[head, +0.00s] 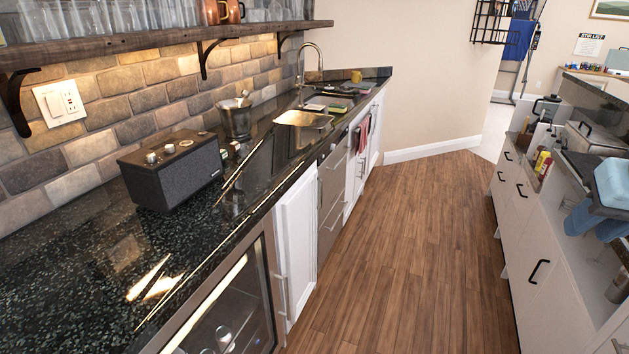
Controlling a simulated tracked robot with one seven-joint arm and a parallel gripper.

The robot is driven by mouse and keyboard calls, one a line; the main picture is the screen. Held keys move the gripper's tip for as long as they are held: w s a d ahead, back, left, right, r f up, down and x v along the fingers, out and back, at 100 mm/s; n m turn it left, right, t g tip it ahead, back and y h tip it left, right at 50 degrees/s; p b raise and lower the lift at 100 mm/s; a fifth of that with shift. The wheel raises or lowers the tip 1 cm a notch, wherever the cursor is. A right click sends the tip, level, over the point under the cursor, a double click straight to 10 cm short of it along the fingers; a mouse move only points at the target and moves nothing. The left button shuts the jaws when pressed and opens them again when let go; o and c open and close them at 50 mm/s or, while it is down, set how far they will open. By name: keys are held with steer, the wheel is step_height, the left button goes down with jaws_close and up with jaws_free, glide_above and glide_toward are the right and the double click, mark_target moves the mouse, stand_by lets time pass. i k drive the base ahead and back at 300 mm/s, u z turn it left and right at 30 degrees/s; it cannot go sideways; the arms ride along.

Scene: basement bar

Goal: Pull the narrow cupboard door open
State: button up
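A narrow white cupboard door (297,243) is set under the left counter, just beyond the glass-fronted drinks fridge. It appears shut, about flush with the fronts beside it. A slim upright metal bar handle (284,297) shows near its lower left edge, close to the fridge frame. My gripper and arm are not in view.
The glass-fronted fridge (237,312) is nearest at lower left. Beyond the door are a grey appliance front (331,190) and white cabinets with a red towel (363,134). A black radio (171,170) stands on the dark counter. Wood floor (415,240) is clear up to the right-hand cabinets (540,262).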

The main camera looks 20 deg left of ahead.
mark_target(295, 215)
steer(key=u, duration=0.35)
steer(key=i, duration=1)
steer(key=u, duration=1)
steer(key=i, duration=0.45)
steer(key=u, duration=0.25)
